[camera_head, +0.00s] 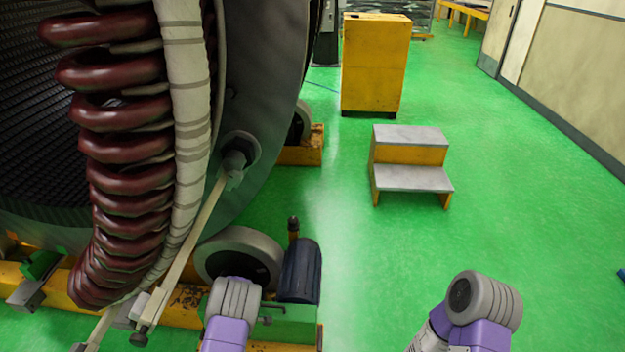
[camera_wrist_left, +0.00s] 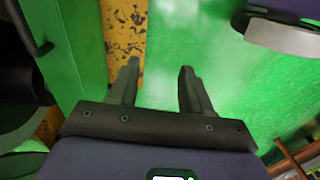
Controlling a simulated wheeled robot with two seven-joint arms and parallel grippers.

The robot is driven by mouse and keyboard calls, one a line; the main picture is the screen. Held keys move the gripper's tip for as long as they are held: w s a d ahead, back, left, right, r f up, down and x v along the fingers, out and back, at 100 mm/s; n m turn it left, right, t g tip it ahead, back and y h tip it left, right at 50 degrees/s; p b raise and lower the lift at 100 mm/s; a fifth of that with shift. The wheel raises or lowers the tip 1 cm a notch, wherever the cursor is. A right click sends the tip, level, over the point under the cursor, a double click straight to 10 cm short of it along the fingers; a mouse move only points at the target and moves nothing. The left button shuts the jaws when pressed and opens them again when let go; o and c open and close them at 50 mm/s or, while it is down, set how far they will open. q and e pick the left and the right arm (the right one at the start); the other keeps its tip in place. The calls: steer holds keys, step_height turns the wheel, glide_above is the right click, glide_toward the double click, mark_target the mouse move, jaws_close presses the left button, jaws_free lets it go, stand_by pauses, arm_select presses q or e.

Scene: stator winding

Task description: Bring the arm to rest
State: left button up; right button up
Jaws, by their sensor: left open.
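My left gripper (camera_wrist_left: 158,75) shows in the left wrist view with its two dark fingers apart and nothing between them. Below the fingers are a yellow, worn surface and the green floor. In the head view only grey and purple parts of my arms show, at the bottom centre and bottom right. Both grippers are out of the head view. My right gripper is in neither view.
A large stator (camera_head: 120,180) with dark red coils fills the left, on a yellow base (camera_head: 185,308) with a roller (camera_head: 240,257). A grey-topped step stool (camera_head: 410,178) and a yellow cabinet (camera_head: 374,65) stand farther back.

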arm_select(q)
steer(key=s+d+r+m+h+p, duration=0.1)
steer(key=s+d+r+m+p, duration=0.15)
steer(key=s+m, duration=0.65)
steer(key=s+d+r+m+t+h+p, duration=0.1)
steer(key=s+d+r+m+h+p, duration=0.2)
steer(key=s+d+r, duration=0.6)
steer(key=s+d+m, duration=0.1)
steer(key=s, duration=0.1)
steer(key=shift+s+m+t, duration=0.3)
steer(key=shift+s+m, duration=0.1)
steer(key=shift+c, duration=0.5)
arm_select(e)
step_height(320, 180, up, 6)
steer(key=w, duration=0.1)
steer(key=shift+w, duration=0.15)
